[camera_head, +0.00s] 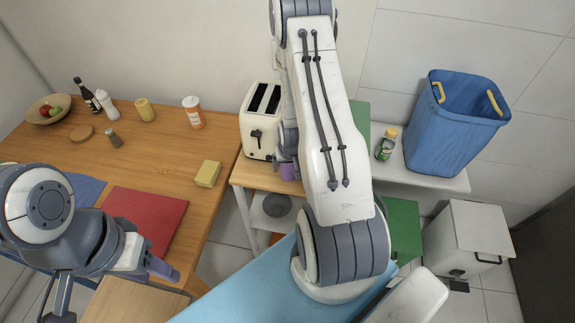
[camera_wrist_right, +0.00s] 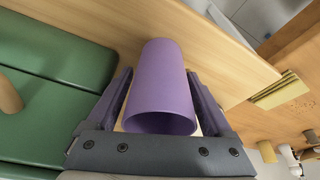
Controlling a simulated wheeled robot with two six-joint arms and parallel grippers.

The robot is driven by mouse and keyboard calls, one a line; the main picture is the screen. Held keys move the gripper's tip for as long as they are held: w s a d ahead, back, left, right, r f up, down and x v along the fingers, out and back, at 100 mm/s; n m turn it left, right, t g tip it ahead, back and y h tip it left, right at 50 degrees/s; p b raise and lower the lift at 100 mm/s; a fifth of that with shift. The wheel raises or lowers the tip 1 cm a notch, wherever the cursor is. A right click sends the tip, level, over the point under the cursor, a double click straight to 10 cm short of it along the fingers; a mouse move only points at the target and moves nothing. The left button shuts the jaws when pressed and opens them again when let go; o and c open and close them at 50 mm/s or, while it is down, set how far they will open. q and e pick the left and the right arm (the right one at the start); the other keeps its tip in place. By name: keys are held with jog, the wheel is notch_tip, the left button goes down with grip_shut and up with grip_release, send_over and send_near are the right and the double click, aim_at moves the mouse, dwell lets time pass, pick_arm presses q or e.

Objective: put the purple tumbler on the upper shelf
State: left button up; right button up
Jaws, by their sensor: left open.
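The purple tumbler (camera_wrist_right: 160,82) is between the fingers of my right gripper (camera_wrist_right: 160,92) in the right wrist view. Its open rim faces the palm. Both fingers are very close to its sides; whether they press on it cannot be told. In the head view, part of the tumbler (camera_head: 289,171) shows beside the toaster at the wooden counter, and my right arm covers most of that gripper. My left gripper (camera_head: 160,268) is open and empty above the front of the wooden table. I cannot tell which surface is the upper shelf.
A cream toaster (camera_head: 258,130) stands just left of my right arm. A blue bin (camera_head: 450,125) and a green bottle (camera_head: 386,145) are on a white surface at right. A yellow sponge (camera_head: 208,174) and red mat (camera_head: 145,215) lie on the table. A white bin (camera_head: 465,235) stands on the floor.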

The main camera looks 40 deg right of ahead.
aim_at(290, 164)
jog(key=b+v, duration=0.1)
jog(key=v, duration=1.1)
jog(key=shift+r, duration=0.2)
